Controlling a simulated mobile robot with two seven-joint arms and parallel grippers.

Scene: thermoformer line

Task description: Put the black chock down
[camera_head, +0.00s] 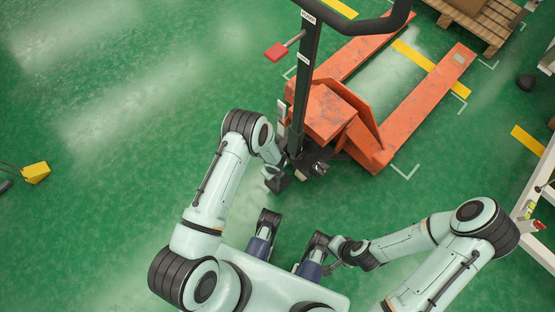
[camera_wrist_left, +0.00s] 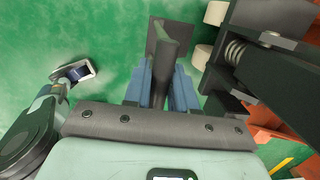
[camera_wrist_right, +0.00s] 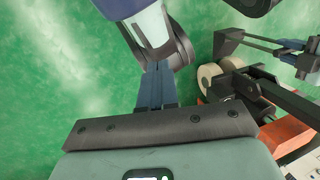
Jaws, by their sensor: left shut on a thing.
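The black chock (camera_head: 279,182) is a dark wedge in the head view, low beside the pallet jack's handle base. My left gripper (camera_head: 272,160) is above it. In the left wrist view its blue fingers (camera_wrist_left: 162,90) are shut on the chock (camera_wrist_left: 168,42).
The orange pallet jack (camera_head: 325,112) stands ahead, its forks pointing up right. A yellow block (camera_head: 36,172) with a cord lies far left. A wooden pallet (camera_head: 480,22) is at top right, a white frame (camera_head: 535,190) at right.

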